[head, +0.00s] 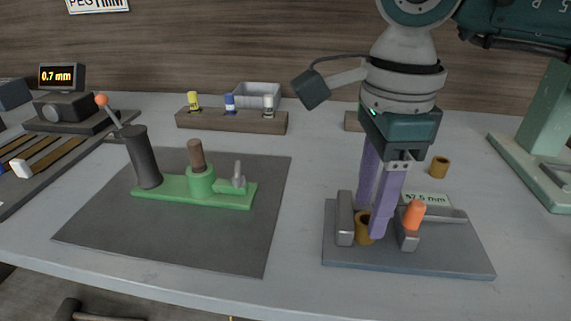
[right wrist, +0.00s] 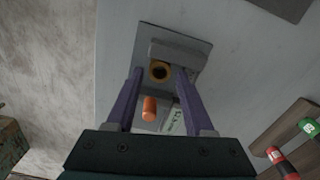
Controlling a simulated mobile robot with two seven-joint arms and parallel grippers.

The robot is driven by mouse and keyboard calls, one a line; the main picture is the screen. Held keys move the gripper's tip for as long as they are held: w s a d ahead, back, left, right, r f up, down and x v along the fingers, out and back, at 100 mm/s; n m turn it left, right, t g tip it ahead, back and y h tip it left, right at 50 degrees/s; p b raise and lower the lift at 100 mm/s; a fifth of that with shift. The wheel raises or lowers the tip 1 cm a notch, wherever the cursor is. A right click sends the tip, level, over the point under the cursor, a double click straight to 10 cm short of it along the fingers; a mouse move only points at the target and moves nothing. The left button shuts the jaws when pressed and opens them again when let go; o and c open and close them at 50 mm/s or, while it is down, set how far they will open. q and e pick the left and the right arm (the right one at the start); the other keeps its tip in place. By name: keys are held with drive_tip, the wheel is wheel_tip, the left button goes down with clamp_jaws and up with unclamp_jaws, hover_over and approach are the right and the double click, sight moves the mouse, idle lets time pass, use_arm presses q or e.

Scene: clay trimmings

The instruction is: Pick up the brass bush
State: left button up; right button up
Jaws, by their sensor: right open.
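A brass bush (head: 362,229) stands in a grey clamp fixture (head: 450,257) at the front right of the table, between its metal jaws. In the right wrist view the bush (right wrist: 160,71) shows as a brass ring with a dark hole. My right gripper (head: 370,220) points down with its purple fingers open. In the right wrist view its fingertips (right wrist: 160,74) appear on either side of the bush; I cannot tell whether they touch it. In the head view the near finger hides part of the bush. A second brass bush (head: 439,168) stands loose behind the fixture. My left gripper is not in view.
The fixture has an orange-tipped handle (head: 415,214) and a size label (head: 428,199) close to the fingers. A green lever press (head: 200,190) stands on a dark mat (head: 180,245) at left. A wooden block (head: 232,122) with several coloured pegs is behind.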

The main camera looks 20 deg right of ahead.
wheel_tip(320, 180, down, 3)
drive_tip(key=shift+r+b, duration=0.15)
drive_tip(key=shift+b, duration=0.4)
drive_tip(key=shift+r, duration=0.15)
clamp_jaws()
